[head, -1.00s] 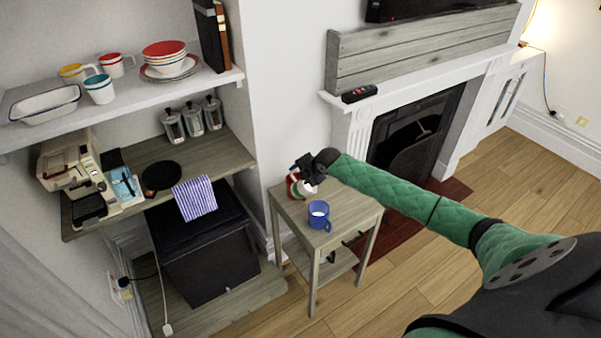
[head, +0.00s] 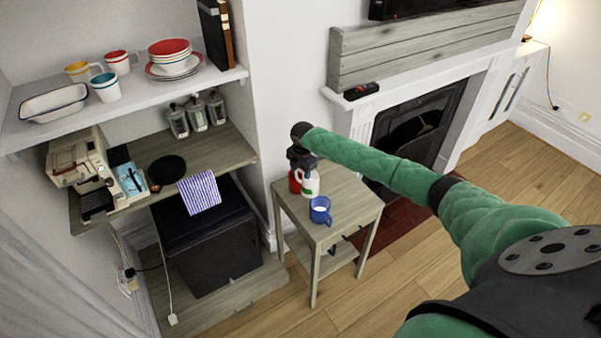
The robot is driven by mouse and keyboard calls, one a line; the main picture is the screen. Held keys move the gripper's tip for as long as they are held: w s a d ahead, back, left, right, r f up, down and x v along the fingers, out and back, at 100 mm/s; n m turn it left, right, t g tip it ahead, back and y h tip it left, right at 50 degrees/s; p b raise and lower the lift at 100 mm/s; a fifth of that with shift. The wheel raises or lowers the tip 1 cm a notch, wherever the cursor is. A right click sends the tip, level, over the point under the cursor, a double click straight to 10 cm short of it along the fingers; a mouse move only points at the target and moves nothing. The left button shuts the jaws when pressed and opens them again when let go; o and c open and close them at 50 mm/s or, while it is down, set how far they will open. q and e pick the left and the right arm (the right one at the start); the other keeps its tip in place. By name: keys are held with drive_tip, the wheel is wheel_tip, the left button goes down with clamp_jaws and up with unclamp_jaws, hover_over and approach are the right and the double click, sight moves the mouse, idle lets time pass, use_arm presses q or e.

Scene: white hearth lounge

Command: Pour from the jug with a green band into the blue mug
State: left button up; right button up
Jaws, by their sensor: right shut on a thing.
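The white jug with a green band (head: 309,186) is at the back of the small side table, close behind the blue mug, and looks about upright. My right gripper (head: 303,168) is at its top and is shut on it; the fingers are small and dark, and I cannot tell whether the jug touches the table. The blue mug (head: 320,214) stands upright on the table, its handle toward the front right. Its inside looks pale. My left gripper is not in view.
A red item (head: 293,182) stands just left of the jug, partly hidden. The side table (head: 349,198) is bare to the right of the mug. The wall is close behind the table, and the fireplace (head: 412,135) is to the right.

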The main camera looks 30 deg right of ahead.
drive_tip(key=shift+r, duration=2)
